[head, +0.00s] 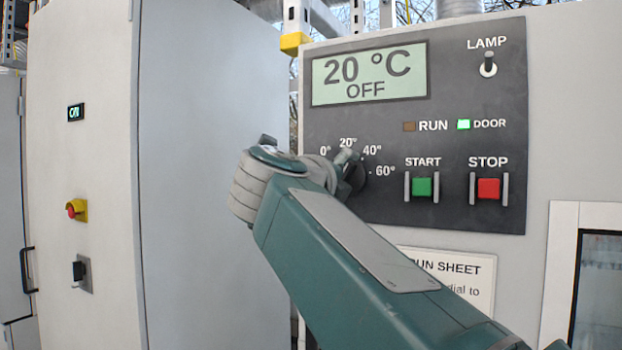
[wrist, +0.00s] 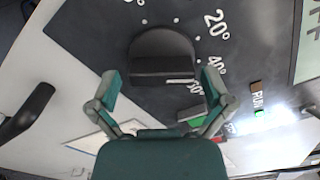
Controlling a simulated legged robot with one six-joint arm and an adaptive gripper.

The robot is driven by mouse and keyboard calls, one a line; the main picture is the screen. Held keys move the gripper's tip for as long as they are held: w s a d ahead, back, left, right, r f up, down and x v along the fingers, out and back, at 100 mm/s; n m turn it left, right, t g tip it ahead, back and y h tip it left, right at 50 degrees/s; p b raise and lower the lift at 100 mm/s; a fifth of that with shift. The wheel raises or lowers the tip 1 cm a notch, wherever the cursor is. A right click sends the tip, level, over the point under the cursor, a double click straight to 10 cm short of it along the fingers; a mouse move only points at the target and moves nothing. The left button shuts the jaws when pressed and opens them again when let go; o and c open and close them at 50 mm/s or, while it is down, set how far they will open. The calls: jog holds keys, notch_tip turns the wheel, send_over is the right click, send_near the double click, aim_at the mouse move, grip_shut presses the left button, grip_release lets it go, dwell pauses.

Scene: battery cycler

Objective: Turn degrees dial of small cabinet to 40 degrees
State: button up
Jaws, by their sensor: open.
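The degrees dial (head: 357,178) is a black round knob on the cabinet's dark panel, largely hidden by my gripper in the head view. In the wrist view the dial (wrist: 160,45) shows whole, with a raised grip bar and a short white line at the bar's right end. The display (head: 368,75) reads "20 °C OFF". Marks 0°, 20°, 40° (head: 372,149) and 60° ring the dial. My gripper (wrist: 161,76) is open, with one finger off each end of the bar; I see no clear contact. In the head view it (head: 347,160) is at the dial.
Right of the dial are the green START button (head: 422,187) and red STOP button (head: 489,188), between guards. A lamp switch (head: 488,65) is above. The DOOR light (head: 463,125) glows green. A run sheet (head: 455,275) below is partly hidden by my arm. A tall grey cabinet (head: 210,150) stands left.

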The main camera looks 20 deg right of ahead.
jog(key=shift+w+d, duration=0.3)
jog(key=shift+w, duration=0.05)
jog(key=c, duration=1)
jog(key=shift+o, duration=0.2)
jog(key=shift+m, duration=1)
jog(key=shift+f, duration=0.1)
jog(key=o, duration=1)
jog(key=shift+c, duration=0.2)
